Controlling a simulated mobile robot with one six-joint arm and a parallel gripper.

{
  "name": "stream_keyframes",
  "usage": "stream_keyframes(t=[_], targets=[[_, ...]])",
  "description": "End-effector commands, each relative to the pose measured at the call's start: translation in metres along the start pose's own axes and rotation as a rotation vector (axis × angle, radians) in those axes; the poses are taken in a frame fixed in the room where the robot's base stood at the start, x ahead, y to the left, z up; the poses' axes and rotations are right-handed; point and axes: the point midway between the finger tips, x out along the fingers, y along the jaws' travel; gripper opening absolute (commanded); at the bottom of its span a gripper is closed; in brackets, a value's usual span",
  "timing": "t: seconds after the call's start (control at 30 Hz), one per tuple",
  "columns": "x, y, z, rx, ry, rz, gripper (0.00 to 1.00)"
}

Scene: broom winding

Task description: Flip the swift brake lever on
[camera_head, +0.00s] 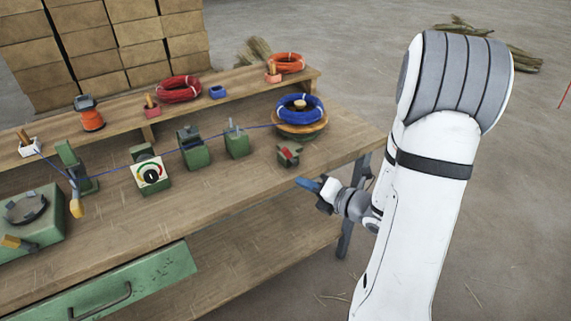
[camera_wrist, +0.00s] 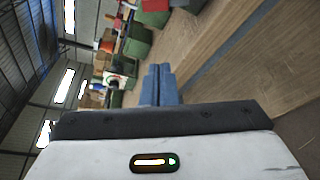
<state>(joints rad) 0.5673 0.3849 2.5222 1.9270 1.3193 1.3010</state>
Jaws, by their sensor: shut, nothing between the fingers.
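The swift (camera_head: 301,122) is a round wooden disc at the right end of the bench, with a blue coil (camera_head: 299,108) around its wooden hub. In front of it stands a small green block with a red lever (camera_head: 288,152), which I take as the brake lever; its exact tilt is too small to tell. My gripper (camera_head: 301,182) is below and slightly right of the lever, apart from it, near the bench's front edge. Its blue fingers also show in the wrist view (camera_wrist: 158,70), shut together and empty. A red piece (camera_wrist: 155,5) shows at the top of that view.
A blue line runs left from the coil past green stands (camera_head: 237,143) and a dial gauge (camera_head: 151,174). Red coils (camera_head: 179,89) sit on the rear shelf. A green drawer (camera_head: 122,287) is at the front left. The bench front near my gripper is clear.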

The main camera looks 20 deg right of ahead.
Motion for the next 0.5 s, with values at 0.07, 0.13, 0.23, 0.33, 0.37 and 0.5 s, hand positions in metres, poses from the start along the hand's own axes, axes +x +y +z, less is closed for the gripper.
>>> stream_keyframes(t=[0.07,0.13,0.23,0.33,0.37,0.5], targets=[[0.0,0.001,0.0,-0.002,0.002,0.0,0.0],[0.0,0.001,0.0,-0.003,0.003,0.001,0.0],[0.003,0.001,-0.001,-0.004,0.004,0.001,0.0],[0.011,0.001,-0.002,-0.005,0.007,0.003,0.0],[0.015,0.001,-0.002,-0.005,0.007,0.003,0.0],[0.039,0.001,-0.003,-0.006,0.01,0.004,0.0]])
